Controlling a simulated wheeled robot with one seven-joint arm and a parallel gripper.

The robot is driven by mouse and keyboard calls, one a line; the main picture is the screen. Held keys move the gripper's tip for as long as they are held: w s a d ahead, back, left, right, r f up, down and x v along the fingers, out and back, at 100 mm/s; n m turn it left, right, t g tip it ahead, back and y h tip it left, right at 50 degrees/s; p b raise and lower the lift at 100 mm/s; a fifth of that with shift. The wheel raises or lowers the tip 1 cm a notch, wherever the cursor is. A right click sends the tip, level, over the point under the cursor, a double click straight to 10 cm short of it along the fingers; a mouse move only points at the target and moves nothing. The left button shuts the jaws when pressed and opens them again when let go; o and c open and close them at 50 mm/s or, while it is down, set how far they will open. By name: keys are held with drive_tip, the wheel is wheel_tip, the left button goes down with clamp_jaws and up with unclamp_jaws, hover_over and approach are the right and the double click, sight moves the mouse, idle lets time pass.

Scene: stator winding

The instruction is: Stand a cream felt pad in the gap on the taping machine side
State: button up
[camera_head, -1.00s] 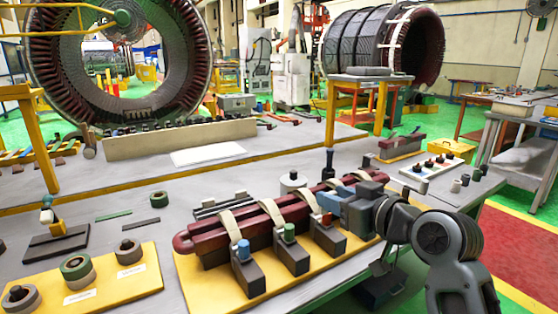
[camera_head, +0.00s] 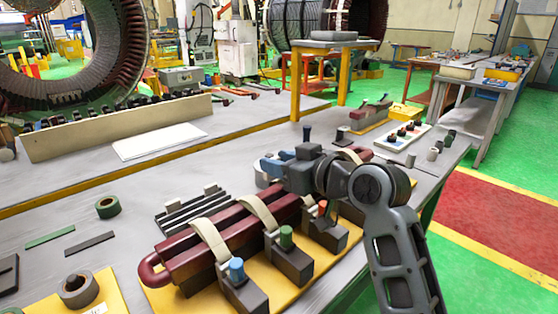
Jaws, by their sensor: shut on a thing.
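My gripper (camera_head: 275,165) is above the far side of the bench fixture, with its blue-grey fingers pointing left. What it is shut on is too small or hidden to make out. A white roll (camera_head: 262,181) shows partly behind the fingers. Dark red coil bars (camera_head: 190,250) lie on a yellow board, with cream straps (camera_head: 208,236) arched over them and clamp blocks with blue (camera_head: 236,269), green (camera_head: 286,237) and red (camera_head: 323,207) knobs in front.
A dark bottle-shaped tool (camera_head: 306,134) stands behind my gripper. Dark rods (camera_head: 185,212) lie behind the bars. A green roll (camera_head: 108,207) and flat strips (camera_head: 90,243) lie at left. A white tray (camera_head: 403,137) with small parts sits at back right.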

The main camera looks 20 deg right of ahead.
sight(281, 202)
drive_tip(key=shift+f+b, duration=2.2)
drive_tip(key=shift+f, duration=0.75)
drive_tip(key=o, duration=1.2)
drive_tip(key=shift+v, duration=3.9)
